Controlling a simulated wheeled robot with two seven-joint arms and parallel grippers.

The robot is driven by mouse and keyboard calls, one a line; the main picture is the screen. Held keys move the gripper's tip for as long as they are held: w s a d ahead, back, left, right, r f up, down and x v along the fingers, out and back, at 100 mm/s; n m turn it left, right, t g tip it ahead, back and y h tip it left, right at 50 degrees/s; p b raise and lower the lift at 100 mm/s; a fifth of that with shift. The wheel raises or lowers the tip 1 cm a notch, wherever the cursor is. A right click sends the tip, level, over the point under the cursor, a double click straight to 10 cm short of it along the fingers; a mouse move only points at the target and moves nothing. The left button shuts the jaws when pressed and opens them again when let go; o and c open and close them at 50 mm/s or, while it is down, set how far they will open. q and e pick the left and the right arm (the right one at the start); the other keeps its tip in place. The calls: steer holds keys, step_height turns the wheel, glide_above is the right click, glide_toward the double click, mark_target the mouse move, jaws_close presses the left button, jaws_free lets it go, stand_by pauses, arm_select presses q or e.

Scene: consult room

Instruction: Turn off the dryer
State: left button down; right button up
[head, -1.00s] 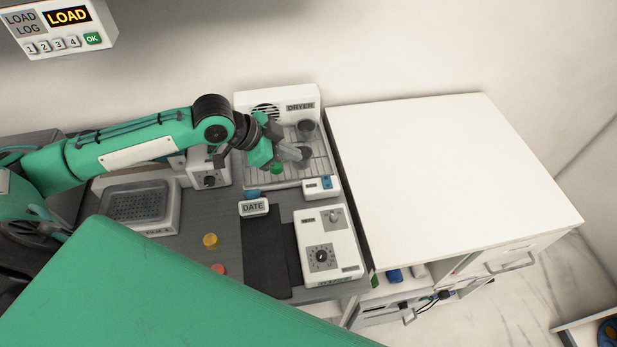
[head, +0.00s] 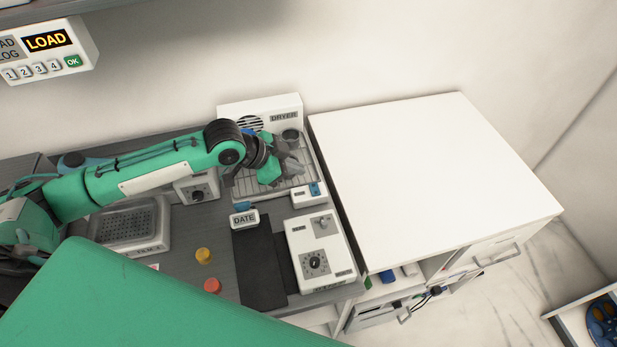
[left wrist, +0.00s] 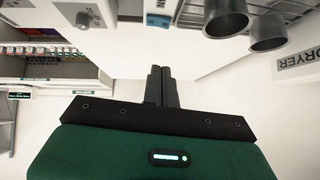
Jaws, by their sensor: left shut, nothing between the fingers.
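The dryer (head: 262,104) is a white unit with a round vent, a DRYER label and a wire rack tray in front. At the tray's front right corner is a small white box (head: 302,199) with a blue switch (head: 314,188). My left gripper (head: 298,168) is shut and empty above the right part of the rack, behind the switch box. It hides part of the rack. My right gripper is not in view.
A white dial unit (head: 318,255) stands in front of the switch box, with a DATE block (head: 244,219) to the left. Yellow (head: 203,256) and red (head: 212,286) caps lie on the grey counter. A clear white cabinet top (head: 430,170) is at right.

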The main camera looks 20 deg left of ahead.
mark_target(317, 185)
arm_select(q)
steer(key=p+x, duration=0.1)
steer(key=x, duration=0.3)
steer(key=shift+w+d+f, duration=0.1)
steer(key=shift+w+d, duration=0.05)
steer(key=shift+d, duration=0.1)
steer(key=f, duration=0.1)
steer(key=f+p, duration=0.1)
steer(key=f, duration=0.1)
steer(key=shift+w+f+p, duration=0.25)
steer(key=shift+p, duration=0.1)
steer(key=shift+f, duration=0.55)
steer(key=shift+w+a+f, duration=0.1)
steer(key=shift+f, duration=0.2)
steer(key=shift+r, duration=0.1)
